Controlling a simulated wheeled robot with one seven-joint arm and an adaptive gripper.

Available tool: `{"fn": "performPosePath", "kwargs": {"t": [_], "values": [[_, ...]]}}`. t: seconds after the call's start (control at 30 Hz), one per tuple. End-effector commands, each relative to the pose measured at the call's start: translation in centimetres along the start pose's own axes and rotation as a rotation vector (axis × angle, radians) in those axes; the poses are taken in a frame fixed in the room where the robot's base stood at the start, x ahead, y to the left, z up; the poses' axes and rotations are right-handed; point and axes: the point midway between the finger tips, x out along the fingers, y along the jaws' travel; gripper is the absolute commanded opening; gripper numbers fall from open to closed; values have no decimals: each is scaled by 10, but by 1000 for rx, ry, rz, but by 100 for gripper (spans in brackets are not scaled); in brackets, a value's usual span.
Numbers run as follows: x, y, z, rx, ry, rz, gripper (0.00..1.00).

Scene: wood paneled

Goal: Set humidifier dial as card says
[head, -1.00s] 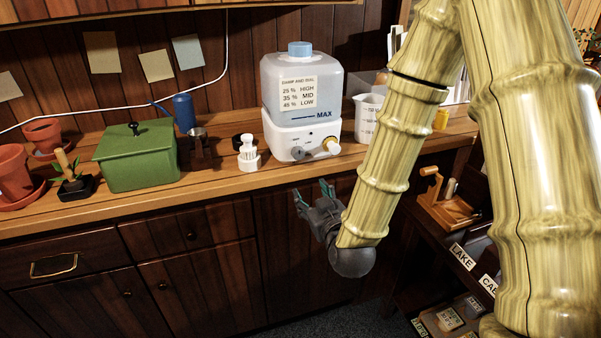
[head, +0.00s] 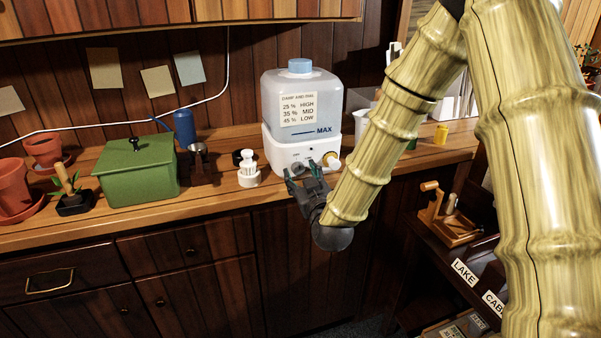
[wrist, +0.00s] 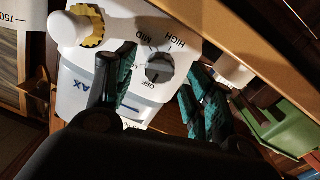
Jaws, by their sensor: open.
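The humidifier (head: 277,150) stands on the counter, with a clear tank and white base. Its card (head: 298,109) reads 25 % HIGH, 35 % MID, 45 % LOW, under a heading like "damp and dial". In the wrist view the dark grey dial (wrist: 159,69) sits on the base with OFF, MID and HIGH readable around it; where it points is too small to be sure. My gripper (head: 306,174) is open just in front of the base. In the wrist view its fingers (wrist: 161,62) stand apart on either side of the dial, with no clear contact.
A yellow-ringed white knob (wrist: 88,27) juts from the base beside the dial. The counter edge lies below my gripper.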

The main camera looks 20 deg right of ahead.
Motion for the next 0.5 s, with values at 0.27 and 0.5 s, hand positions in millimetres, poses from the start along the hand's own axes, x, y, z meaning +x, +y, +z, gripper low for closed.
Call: {"fn": "performPosePath", "kwargs": {"t": [0.27,0.5], "values": [[14,0,0,0,0,0,54],[14,0,0,0,0,0,52]]}}
